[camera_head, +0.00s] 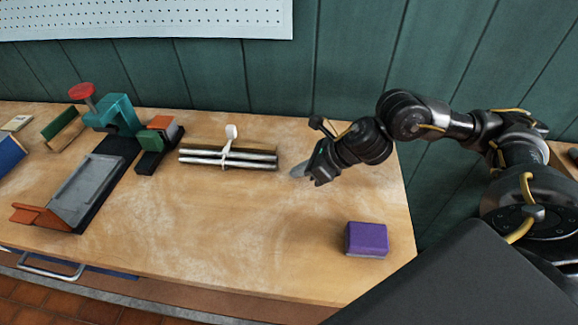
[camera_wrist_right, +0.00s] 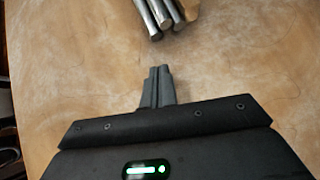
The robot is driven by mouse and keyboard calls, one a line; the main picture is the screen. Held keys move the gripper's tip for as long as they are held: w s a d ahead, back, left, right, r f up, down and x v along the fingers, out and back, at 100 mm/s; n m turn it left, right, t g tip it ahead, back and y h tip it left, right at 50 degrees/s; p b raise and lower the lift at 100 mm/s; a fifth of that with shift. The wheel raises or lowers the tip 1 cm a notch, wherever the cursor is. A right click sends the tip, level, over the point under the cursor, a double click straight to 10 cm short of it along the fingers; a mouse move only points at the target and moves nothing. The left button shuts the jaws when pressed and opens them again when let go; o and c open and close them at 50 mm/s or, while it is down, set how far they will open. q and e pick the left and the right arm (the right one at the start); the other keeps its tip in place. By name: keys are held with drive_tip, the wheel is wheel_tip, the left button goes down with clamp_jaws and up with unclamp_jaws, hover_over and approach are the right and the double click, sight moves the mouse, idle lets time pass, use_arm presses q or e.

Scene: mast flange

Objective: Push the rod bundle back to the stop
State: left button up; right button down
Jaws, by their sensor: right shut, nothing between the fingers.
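The rod bundle (camera_head: 215,157) lies on the workbench left of my right gripper. The rod ends also show in the right wrist view (camera_wrist_right: 168,14) at the top. My right gripper (camera_head: 297,171) is shut and empty, low over the bench beyond the right end of the bundle. In the right wrist view its fingers (camera_wrist_right: 159,74) are together, with a clear gap to the rod ends. A small green and orange block piece (camera_head: 158,135) stands at the bundle's left; I cannot tell if it is the stop.
The workbench (camera_head: 190,230) has free room in its front middle. A purple block (camera_head: 367,239) sits at the front right. A teal press with a red knob (camera_head: 110,112) and a grey sloped plate (camera_head: 85,188) stand at the left. A green wall is behind.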

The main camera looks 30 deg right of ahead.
sight(276, 167)
drive_tip(key=shift+w+a+f+p, duration=0.25)
drive_tip(key=shift+w+a+p, duration=0.05)
drive_tip(key=shift+w+a, duration=0.75)
drive_tip(key=shift+w, duration=0.1)
drive_tip(key=shift+r, duration=0.1)
drive_tip(key=shift+w+a, duration=0.2)
drive_tip(key=shift+a, duration=0.1)
drive_tip(key=shift+w+a, duration=0.45)
drive_tip(key=shift+w, duration=0.25)
